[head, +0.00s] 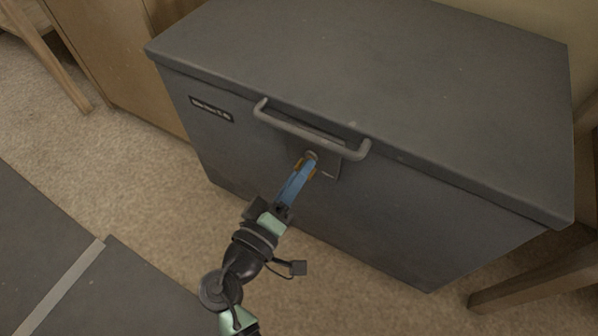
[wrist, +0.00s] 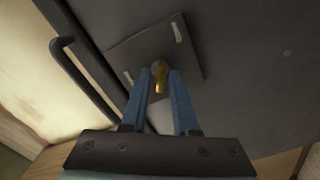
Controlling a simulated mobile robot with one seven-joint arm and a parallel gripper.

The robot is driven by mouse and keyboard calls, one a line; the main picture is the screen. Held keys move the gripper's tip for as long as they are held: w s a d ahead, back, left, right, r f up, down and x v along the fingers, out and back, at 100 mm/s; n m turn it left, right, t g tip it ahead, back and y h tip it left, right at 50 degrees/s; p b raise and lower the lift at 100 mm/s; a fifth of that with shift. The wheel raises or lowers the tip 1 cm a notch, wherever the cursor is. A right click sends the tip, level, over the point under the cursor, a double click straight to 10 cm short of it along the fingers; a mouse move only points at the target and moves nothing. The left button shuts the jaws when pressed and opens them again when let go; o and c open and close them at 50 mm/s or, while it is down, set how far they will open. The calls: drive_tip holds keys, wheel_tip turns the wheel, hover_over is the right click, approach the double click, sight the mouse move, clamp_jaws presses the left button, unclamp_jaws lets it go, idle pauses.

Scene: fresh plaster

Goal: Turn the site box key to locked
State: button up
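The dark grey site box (head: 455,105) stands on the carpet with its lid down. Its lock plate (head: 327,168) is on the front face under the handle, and it also shows in the wrist view (wrist: 193,62). A brass-coloured key (wrist: 160,77) sits in the lock. Small pale marks are on the plate; I cannot read them. My gripper (head: 308,165) reaches the key with its two blue fingers, one on each side. The fingers partly hide the key in the head view.
A grey bar handle (head: 310,131) juts out just above the lock, close to my fingers. A label (head: 211,109) is at the box's upper left. Wooden furniture stands at the left (head: 115,50) and right (head: 540,285).

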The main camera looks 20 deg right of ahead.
clamp_jaws()
drive_tip(key=n+p, duration=1.6)
drive_tip(key=n, duration=0.7)
drive_tip(key=shift+n+p, duration=0.35)
drive_tip(key=shift+n, duration=0.05)
drive_tip(key=shift+a, duration=0.1)
idle(0.5)
drive_tip(key=shift+o, duration=1.6)
unclamp_jaws()
